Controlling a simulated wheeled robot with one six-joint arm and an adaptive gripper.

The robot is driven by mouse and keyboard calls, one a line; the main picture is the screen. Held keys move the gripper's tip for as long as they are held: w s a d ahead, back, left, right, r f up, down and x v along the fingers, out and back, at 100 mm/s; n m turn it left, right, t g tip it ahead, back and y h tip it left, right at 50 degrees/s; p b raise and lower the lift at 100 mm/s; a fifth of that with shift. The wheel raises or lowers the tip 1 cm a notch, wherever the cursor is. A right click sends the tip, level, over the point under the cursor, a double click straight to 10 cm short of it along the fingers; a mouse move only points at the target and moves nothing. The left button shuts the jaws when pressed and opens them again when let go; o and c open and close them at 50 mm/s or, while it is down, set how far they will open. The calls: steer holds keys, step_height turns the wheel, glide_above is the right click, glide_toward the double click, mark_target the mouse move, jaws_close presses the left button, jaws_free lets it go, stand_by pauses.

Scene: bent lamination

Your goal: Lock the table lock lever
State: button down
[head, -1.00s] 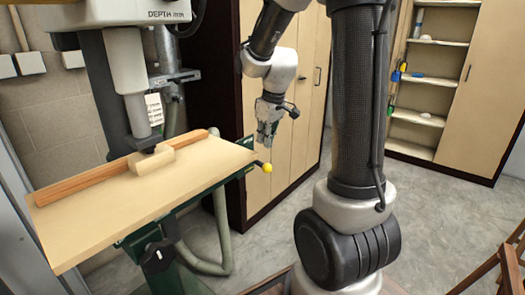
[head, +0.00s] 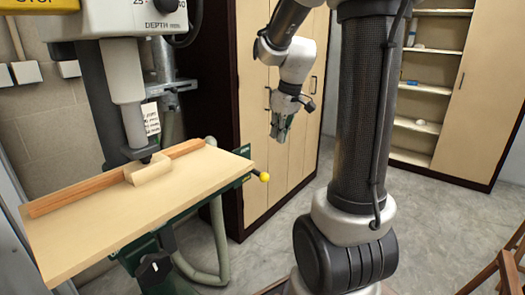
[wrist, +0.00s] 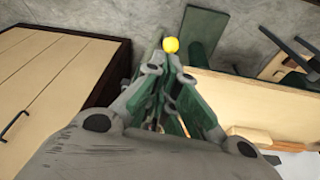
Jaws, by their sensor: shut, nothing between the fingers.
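The lever with the yellow ball knob (head: 264,177) sticks out from the right end of the drill press table (head: 95,235). The knob also shows in the wrist view (wrist: 170,45), just beyond my fingertips. My gripper (head: 281,134) hangs above and slightly right of the knob in the head view, with a visible gap between them. Its fingers (wrist: 163,75) are shut and empty. They hide most of the lever's shaft in the wrist view.
A wooden fence (head: 110,180) and a small wood block (head: 149,169) lie on the table. A dark-framed cabinet (head: 263,195) stands behind my gripper. A black knob (head: 154,268) sits below the table. Open floor lies to the right of the lever.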

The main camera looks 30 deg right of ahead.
mark_target(253, 171)
steer(key=w, duration=0.1)
steer(key=w+n+y, duration=0.1)
steer(key=w+r, duration=0.1)
steer(key=shift+w+a+r+n+t+y, duration=0.1)
steer(key=shift+a+n+t+y, duration=0.2)
steer(key=shift+a+y, duration=0.1)
steer(key=x, duration=1.4)
steer(key=shift+s+a, duration=0.1)
steer(key=shift+s, duration=0.3)
steer(key=shift+f, duration=0.2)
